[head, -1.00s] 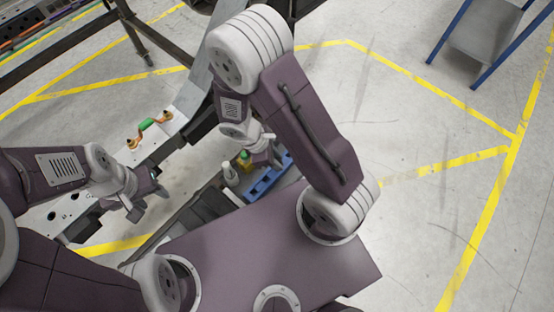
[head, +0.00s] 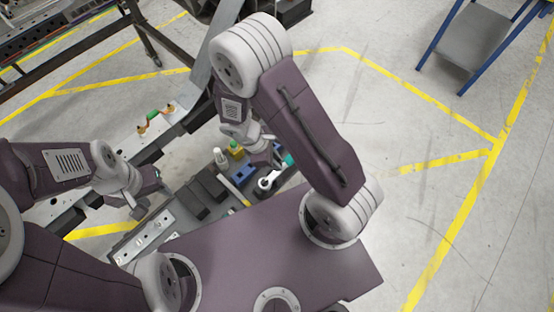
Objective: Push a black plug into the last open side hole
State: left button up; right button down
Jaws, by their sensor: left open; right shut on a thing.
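The chassis (head: 185,112) is a long pale grey rail running from upper middle to lower left. It has small dark holes along it, and I cannot tell which side hole is open. My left gripper (head: 152,200) is open and empty, over the near edge of the rail. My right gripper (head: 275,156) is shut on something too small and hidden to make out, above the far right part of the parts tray. I cannot pick out a black plug in this view.
The parts tray (head: 160,238) lies between the rail and my body, with black blocks (head: 208,190), a white bottle (head: 220,157), a yellow item (head: 235,149), a blue block (head: 243,173) and a ring-ended tool (head: 266,183). A blue-legged stand (head: 470,42) is far right. Open floor lies right.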

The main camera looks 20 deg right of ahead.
jog(key=shift+s+r, duration=0.3)
jog(key=shift+s, duration=0.15)
jog(key=shift+f, duration=0.1)
jog(key=shift+w+f, duration=0.2)
jog(key=shift+w, duration=0.35)
jog(key=shift+s+r+p, duration=0.25)
jog(key=shift+r+p, duration=0.35)
jog(key=shift+r, duration=0.2)
jog(key=shift+w+r+p, duration=0.1)
jog(key=shift+r+p, duration=0.8)
jog(key=shift+p, duration=0.05)
jog(key=shift+r+p, duration=0.9)
pick_arm(q)
notch_tip(320, 180, up, 5)
jog(key=shift+s, duration=0.1)
pick_arm(e)
jog(key=shift+f, duration=0.1)
